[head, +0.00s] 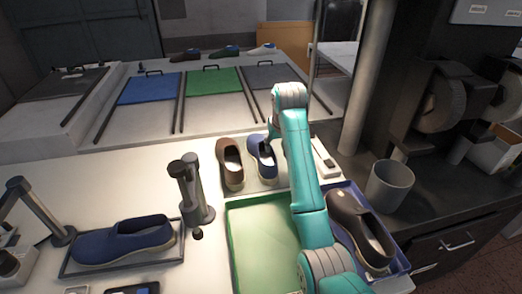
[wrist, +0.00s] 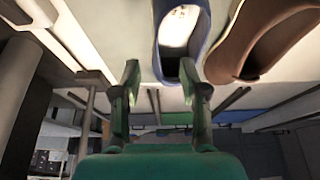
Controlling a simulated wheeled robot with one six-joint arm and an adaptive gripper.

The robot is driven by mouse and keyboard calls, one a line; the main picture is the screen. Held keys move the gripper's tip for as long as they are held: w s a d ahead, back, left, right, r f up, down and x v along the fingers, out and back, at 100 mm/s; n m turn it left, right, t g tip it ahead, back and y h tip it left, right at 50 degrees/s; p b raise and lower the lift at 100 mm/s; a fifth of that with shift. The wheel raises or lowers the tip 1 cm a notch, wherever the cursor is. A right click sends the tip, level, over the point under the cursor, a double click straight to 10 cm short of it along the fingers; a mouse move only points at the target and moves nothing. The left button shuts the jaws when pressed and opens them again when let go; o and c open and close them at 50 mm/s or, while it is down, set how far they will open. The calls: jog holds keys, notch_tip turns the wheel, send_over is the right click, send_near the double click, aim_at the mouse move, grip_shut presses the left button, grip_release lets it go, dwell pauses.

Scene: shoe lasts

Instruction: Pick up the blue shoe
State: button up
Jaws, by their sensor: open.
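A blue shoe (head: 264,168) with a pale sole stands on the white table, just right of a brown shoe (head: 231,177). Another blue shoe (head: 125,241) lies on a dark-framed stand at the left. My gripper (wrist: 160,78) is open and empty. In the wrist view, the heel end of the nearer blue shoe (wrist: 168,70) shows between and beyond the two fingertips, with no clear contact. The brown shoe (wrist: 258,45) is to its right there. In the head view, my gripper is at the blue shoe, partly hidden by my arm.
A green tray (head: 240,235) is in front of the pair. A blue tray (head: 345,187) with a dark brown shoe (head: 360,230) is at the right, near a grey cup (head: 390,185). A dark post device (head: 193,190) stands left. Several shoes sit on the back shelf.

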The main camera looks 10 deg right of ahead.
aim_at(273, 156)
jog(key=shift+x, duration=4.2)
jog(key=shift+w+r, duration=0.1)
jog(key=shift+w, duration=0.05)
grip_shut()
